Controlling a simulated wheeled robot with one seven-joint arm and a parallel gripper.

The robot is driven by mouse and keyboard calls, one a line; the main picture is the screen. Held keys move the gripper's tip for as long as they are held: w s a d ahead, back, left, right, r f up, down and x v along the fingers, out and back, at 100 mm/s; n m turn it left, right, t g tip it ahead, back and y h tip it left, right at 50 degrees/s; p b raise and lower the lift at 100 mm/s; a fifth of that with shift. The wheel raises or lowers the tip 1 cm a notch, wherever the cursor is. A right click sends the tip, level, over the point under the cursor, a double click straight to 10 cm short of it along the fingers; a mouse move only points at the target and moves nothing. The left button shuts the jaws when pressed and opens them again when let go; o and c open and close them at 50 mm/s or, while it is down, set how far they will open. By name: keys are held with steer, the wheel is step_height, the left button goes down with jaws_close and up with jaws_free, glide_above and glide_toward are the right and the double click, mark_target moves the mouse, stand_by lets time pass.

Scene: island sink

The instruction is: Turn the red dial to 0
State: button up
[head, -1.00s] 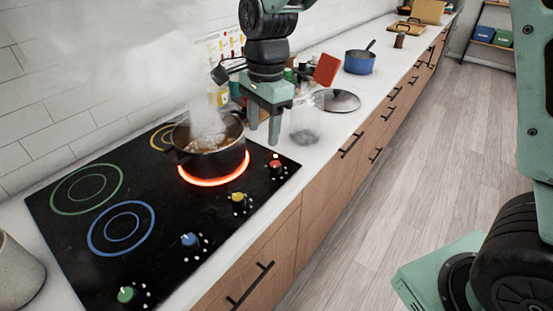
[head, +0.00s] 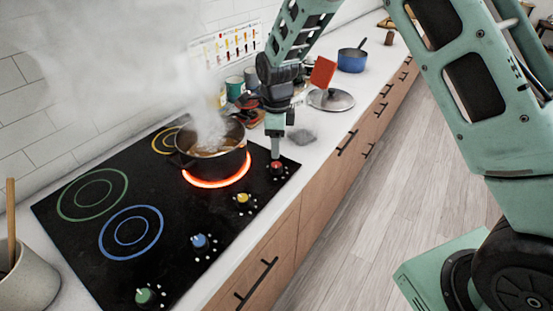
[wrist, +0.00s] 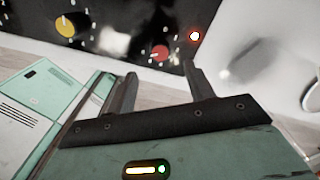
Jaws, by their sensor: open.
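The red dial (head: 277,168) is at the far right corner of the black cooktop (head: 85,243), beside the pot. My gripper (head: 275,153) points down right above the dial in the head view. In the wrist view my gripper (wrist: 158,75) shows its two fingers apart with nothing between them. Whether a finger touches the dial is hard to tell.
A steaming dark pot (head: 205,160) sits on the glowing red burner (head: 217,183), close beside my gripper. Yellow (head: 243,201), blue (head: 199,243) and green (head: 145,296) dials line the cooktop's front edge. A glass lid (head: 331,99) and blue pot (head: 352,60) stand farther back.

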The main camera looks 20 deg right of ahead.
mark_target(276, 164)
step_height(276, 164, down, 8)
steer(key=shift+r+p, duration=0.1)
steer(key=shift+p, duration=0.7)
steer(key=c, duration=1)
